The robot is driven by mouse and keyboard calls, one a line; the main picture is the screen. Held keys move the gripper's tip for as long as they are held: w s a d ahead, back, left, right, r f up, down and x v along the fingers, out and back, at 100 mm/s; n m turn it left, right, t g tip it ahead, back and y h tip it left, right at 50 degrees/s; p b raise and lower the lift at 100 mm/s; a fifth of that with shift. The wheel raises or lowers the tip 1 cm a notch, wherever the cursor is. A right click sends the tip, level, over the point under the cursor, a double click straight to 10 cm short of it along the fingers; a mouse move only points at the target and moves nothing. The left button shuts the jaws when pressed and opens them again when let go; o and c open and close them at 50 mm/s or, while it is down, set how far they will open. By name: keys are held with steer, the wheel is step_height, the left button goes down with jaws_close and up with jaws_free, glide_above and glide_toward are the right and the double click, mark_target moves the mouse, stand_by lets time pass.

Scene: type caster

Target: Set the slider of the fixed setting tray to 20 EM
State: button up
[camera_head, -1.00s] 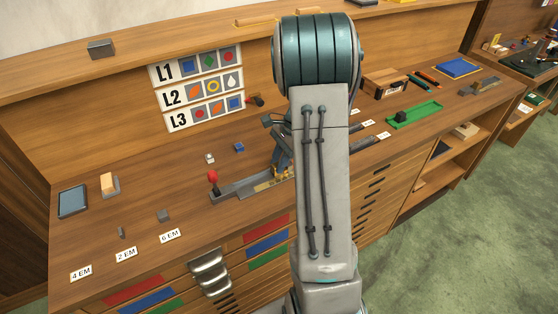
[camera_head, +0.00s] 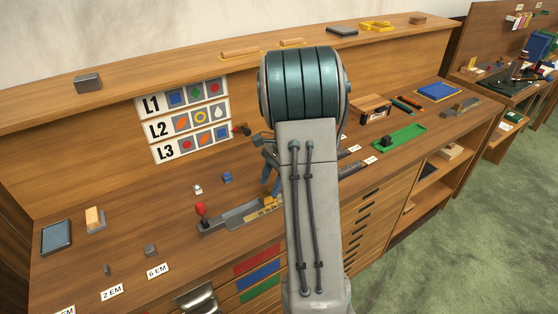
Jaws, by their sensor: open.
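The setting tray (camera_head: 238,216) is a long grey metal tray on the bench, left of my arm. My arm hides the rest of the tray, and I cannot make out the slider. My gripper (camera_head: 270,186) is partly hidden behind my arm. It is open, with a blue-grey finger pointing down at the brass part; I cannot tell whether it touches.
A small blue block (camera_head: 227,177) and a pale piece (camera_head: 197,189) lie behind the tray. A green tray (camera_head: 400,138) lies to the right. A sign board (camera_head: 185,120) stands at the back.

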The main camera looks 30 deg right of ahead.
steer(key=v, duration=1.1)
steer(key=shift+b, duration=0.3)
steer(key=shift+a, duration=0.1)
